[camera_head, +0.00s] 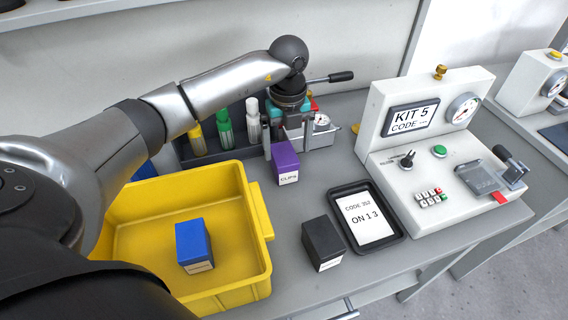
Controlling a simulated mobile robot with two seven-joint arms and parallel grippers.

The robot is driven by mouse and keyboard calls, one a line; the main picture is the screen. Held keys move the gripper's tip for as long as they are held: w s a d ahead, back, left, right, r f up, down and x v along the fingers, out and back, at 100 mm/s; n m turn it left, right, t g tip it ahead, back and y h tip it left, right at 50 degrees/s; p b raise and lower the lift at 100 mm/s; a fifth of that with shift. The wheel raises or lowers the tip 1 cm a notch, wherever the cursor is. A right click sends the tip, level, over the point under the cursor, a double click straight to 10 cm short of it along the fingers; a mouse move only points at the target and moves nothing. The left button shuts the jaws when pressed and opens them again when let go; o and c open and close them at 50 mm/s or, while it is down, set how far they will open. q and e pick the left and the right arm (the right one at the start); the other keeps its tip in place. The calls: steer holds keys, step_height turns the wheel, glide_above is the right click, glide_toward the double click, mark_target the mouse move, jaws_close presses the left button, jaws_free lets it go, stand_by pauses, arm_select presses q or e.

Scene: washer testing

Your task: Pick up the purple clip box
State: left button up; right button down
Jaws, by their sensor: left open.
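The purple clip box (285,161) stands on the grey table, with a white label reading "CLIPS" on its front. It is just right of the yellow bin's back corner and in front of the row of bottles. My left gripper (285,140) comes down from above right at the box's back edge, open, with its fingers by the top of the box. Whether it touches the box I cannot tell. The gripper's far side is partly hidden by the wrist. My right gripper is not in the view.
A yellow bin (262,222) holds a blue box (193,245). A black box (322,243) and a black tray with a code card (368,215) lie to the right. Green and white bottles (225,128) stand behind. The KIT 5 test machine (405,175) stands at right.

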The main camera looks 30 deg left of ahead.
mark_target(284, 153)
arm_select(q)
steer(key=f, duration=0.3)
steer(key=f+b, duration=0.1)
steer(key=f, duration=0.1)
steer(key=shift+a+f, duration=0.1)
steer(key=shift+a, duration=0.25)
steer(key=c, duration=1.5)
